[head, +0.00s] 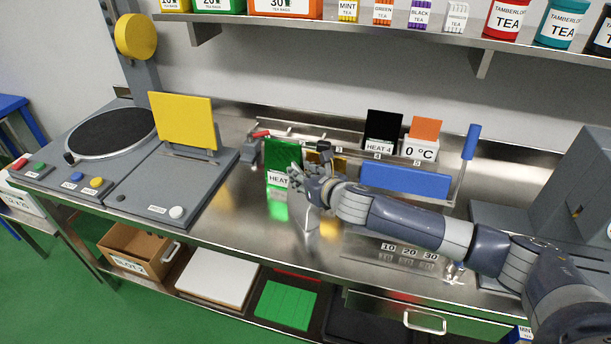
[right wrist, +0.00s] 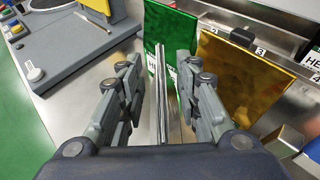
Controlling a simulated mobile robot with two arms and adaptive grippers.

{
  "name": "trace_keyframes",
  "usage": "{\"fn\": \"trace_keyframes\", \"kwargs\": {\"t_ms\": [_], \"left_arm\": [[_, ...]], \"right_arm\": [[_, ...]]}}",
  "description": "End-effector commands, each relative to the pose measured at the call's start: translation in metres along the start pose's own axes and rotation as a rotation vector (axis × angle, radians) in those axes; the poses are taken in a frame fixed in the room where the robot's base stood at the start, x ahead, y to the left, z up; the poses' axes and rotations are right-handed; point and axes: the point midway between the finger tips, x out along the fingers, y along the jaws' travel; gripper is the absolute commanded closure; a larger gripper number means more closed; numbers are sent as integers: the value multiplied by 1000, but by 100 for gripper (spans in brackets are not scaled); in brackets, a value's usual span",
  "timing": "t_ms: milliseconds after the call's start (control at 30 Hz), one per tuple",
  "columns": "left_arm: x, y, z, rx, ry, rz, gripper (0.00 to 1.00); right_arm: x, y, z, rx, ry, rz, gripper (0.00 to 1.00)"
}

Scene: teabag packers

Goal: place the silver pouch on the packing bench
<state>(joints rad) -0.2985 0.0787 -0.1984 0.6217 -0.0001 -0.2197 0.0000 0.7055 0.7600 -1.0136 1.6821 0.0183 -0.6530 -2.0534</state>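In the right wrist view the silver pouch (right wrist: 161,95) shows as a thin upright strip, seen nearly edge-on. My right gripper (right wrist: 160,65) has its fingers spread on both sides of it, with a visible gap on each side. In the head view my right gripper (head: 309,184) is over the packing bench (head: 240,210), in front of the green sheet. The pouch is hard to make out against the shiny steel there. My left gripper is out of view.
A green sheet (head: 283,160) and a gold sheet (right wrist: 235,80) stand upright close beyond the gripper. A grey machine with a yellow plate (head: 183,121) stands at left. Bare steel lies in front.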

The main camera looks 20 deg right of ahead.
Motion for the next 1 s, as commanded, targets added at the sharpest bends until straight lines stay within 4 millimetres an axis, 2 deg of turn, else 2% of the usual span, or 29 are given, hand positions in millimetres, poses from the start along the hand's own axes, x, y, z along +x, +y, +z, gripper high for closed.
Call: {"fn": "trace_keyframes", "kwargs": {"t_ms": [167, 700, 1000], "left_arm": [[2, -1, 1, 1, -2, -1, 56], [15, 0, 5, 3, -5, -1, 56], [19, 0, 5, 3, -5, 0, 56]], "right_arm": [[-9, -1, 2, -1, -1, -1, 69], [-92, 0, 1, -2, -1, 1, 69], [-119, -1, 2, 0, 0, -1, 69]]}}
